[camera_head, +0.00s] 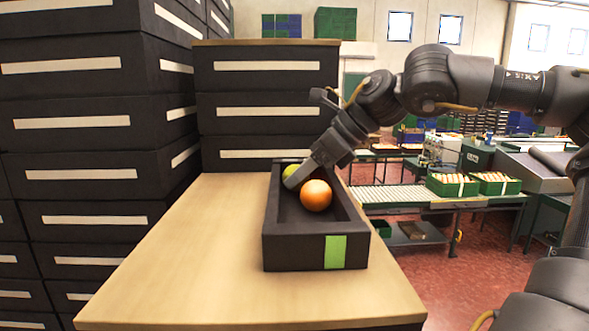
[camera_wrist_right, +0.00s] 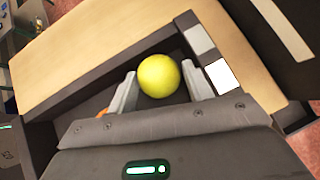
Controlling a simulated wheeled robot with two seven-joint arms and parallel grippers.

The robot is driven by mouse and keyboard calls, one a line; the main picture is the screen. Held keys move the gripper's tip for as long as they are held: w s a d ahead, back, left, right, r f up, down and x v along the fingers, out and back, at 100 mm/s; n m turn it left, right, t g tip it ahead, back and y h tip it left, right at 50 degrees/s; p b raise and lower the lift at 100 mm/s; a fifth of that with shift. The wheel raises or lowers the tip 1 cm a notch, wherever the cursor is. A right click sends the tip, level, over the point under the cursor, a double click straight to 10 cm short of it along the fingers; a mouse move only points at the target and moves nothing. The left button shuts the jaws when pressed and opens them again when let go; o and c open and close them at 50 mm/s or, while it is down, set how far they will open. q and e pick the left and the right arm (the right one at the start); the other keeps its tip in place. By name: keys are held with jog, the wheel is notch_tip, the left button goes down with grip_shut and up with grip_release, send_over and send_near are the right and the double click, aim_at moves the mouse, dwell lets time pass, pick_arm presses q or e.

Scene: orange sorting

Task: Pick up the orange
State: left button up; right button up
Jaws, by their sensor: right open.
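The orange (camera_head: 316,195) sits in a dark open box (camera_head: 300,254) with a green label on its near wall. A small orange-coloured sliver beside the left finger in the wrist view (camera_wrist_right: 103,113) looks like the same fruit, mostly hidden. A yellow-green fruit (camera_head: 291,171) lies farther back in the box, partly hidden by my gripper. My right gripper (camera_head: 293,183) reaches down into the box behind the orange. In the wrist view the yellow fruit (camera_wrist_right: 159,76) shows between its two open fingers; I cannot tell whether they touch it. My left gripper is not in view.
The box stands on a light wooden top (camera_head: 190,250), clear to the left of it. Tall stacks of dark boxes (camera_head: 95,130) rise at the left, with another stack (camera_head: 265,105) behind the box. A roller conveyor with green crates (camera_head: 445,186) stands at the right.

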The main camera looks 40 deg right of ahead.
jog(key=shift+w+f, duration=0.1)
jog(key=shift+w, duration=0.05)
jog(key=shift+s+a, duration=0.1)
jog(key=shift+s, duration=0.15)
pick_arm(q)
jog(key=shift+w, duration=0.4)
pick_arm(e)
jog(key=c, duration=0.7)
jog(key=shift+o, duration=0.2)
